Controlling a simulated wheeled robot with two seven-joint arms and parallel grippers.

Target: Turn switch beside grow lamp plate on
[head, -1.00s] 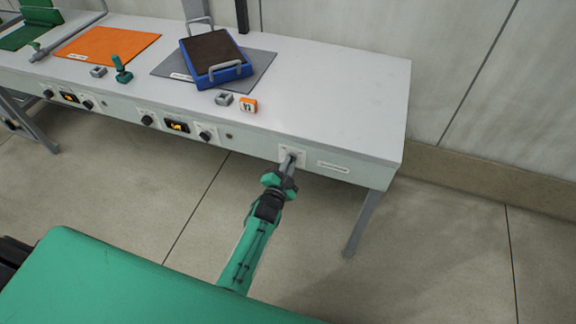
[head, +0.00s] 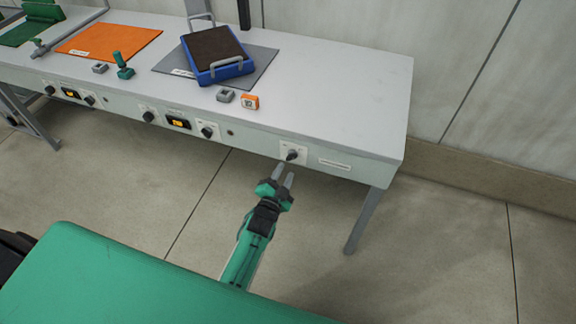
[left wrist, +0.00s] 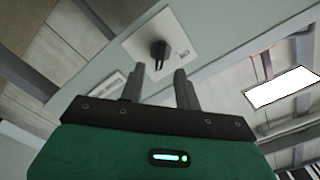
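The switch (head: 291,156) is a dark rotary knob on a pale square plate on the bench's front panel, near the right end. It also shows in the left wrist view as a black knob (left wrist: 159,52) with a pointer. My left gripper (head: 284,172) is just below and in front of the knob, apart from it. Its two fingers are spread and empty; in the left wrist view the open gripper (left wrist: 157,82) faces the plate. My right gripper is not in view.
The bench top (head: 340,90) is clear at its right end. A blue tray (head: 215,58) with dark filling sits on a grey mat. An orange-and-white timer (head: 250,102) stands near the front edge. Other knobs and a lit display (head: 178,123) lie left along the panel.

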